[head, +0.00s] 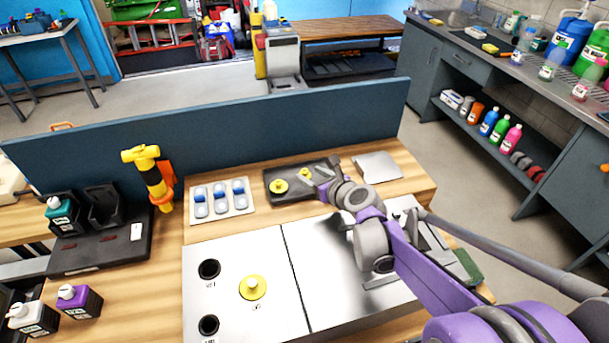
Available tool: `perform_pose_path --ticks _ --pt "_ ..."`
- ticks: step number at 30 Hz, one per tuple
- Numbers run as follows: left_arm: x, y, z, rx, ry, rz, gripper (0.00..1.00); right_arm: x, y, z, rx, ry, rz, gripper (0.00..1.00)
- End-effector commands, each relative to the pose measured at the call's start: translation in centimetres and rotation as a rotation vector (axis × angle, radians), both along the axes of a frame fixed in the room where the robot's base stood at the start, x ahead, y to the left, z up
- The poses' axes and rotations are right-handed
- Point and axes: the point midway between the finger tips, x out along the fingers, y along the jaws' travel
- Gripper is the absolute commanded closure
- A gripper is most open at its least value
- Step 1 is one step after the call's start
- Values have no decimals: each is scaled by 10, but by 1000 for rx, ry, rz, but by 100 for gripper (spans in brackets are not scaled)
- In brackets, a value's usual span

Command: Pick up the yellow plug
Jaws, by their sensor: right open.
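A black tray (268,196) at the back of the wooden bench bears two yellow plugs. One yellow plug (278,186) is on its left part; another yellow plug (305,174) is further right, close to my right gripper. My right gripper (318,175) is open over the right part of the tray. I cannot tell whether it touches the nearer plug. A third yellow, round plug (252,287) sits in the metal panel (225,265), between two black holes. My left gripper is not in view.
A pale tray with blue-and-white pieces (221,198) lies left of the black tray. A grey plate (377,167) lies to its right. A dark upright partition (230,130) stands behind. A yellow-black tool (153,178) stands upright at left; bottles (80,300) stand front left.

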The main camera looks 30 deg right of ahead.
Motion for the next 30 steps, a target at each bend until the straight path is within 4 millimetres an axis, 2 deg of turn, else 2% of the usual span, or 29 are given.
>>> perform_pose_path --ticks 9,18,20,28,30 --pt "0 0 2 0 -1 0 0 37 -1 -18 -1 0 1 40" --pt "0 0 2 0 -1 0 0 41 -2 -20 0 0 0 40" --pt "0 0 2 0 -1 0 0 41 -2 -20 0 0 0 49" --pt "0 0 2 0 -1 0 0 41 -2 -19 0 0 0 98" --pt "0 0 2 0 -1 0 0 41 -2 -19 0 0 0 100"
